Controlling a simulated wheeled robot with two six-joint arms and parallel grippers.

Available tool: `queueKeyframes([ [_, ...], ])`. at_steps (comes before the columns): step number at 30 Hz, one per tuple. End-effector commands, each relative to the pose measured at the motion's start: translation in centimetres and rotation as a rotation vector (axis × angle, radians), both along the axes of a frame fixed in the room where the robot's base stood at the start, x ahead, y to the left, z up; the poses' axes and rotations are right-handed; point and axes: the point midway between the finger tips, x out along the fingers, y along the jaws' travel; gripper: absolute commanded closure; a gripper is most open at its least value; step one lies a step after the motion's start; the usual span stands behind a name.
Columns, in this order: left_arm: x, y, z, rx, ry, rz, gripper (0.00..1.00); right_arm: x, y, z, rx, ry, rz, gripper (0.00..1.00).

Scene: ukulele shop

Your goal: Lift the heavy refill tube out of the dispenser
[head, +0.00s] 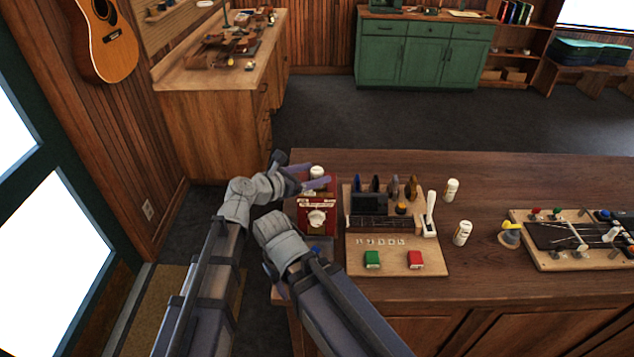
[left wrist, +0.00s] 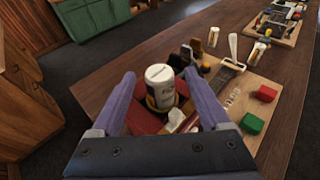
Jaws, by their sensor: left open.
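The refill tube is a white bottle with a dark printed label. In the left wrist view the tube (left wrist: 160,92) stands upright in the red dispenser (left wrist: 143,123), and its white top shows in the head view (head: 317,171). The dispenser (head: 318,203) is a red box at the table's left end, with a pale round part on its front. My left gripper (head: 318,176) is open, its purple fingers on either side of the tube; in the left wrist view (left wrist: 160,76) gaps show beside it. My right arm bends in front of the dispenser; its fingers are hidden.
Right of the dispenser, a wooden board (head: 396,262) holds a dark device, a white lever (head: 430,214), a green block (head: 372,259) and a red block (head: 414,260). The table's far middle is clear.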

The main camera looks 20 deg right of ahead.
Motion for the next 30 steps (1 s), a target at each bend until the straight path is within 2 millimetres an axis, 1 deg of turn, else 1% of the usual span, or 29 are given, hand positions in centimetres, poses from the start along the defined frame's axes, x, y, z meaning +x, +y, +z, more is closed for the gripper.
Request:
queueKeyframes([
  [1,0.63,-0.75,-0.53,0.0,-0.001,0.0,0.21,0.0,0.0,-0.52,0.0,0.0,0.0,0.54],
  [4,0.94,-1.52,-0.71,0.002,-0.001,-0.001,0.21,0.0,-0.01,-0.69,0.0,0.0,0.0,0.54],
  [11,0.87,-1.53,-0.62,0.001,-0.001,0.001,0.22,-0.01,0.0,-0.6,0.0,0.0,0.0,0.54],
  [30,0.87,-1.5,-0.61,0.001,-0.001,0.001,0.94,-0.01,0.0,-0.6,0.0,0.0,0.0,0.54],
])
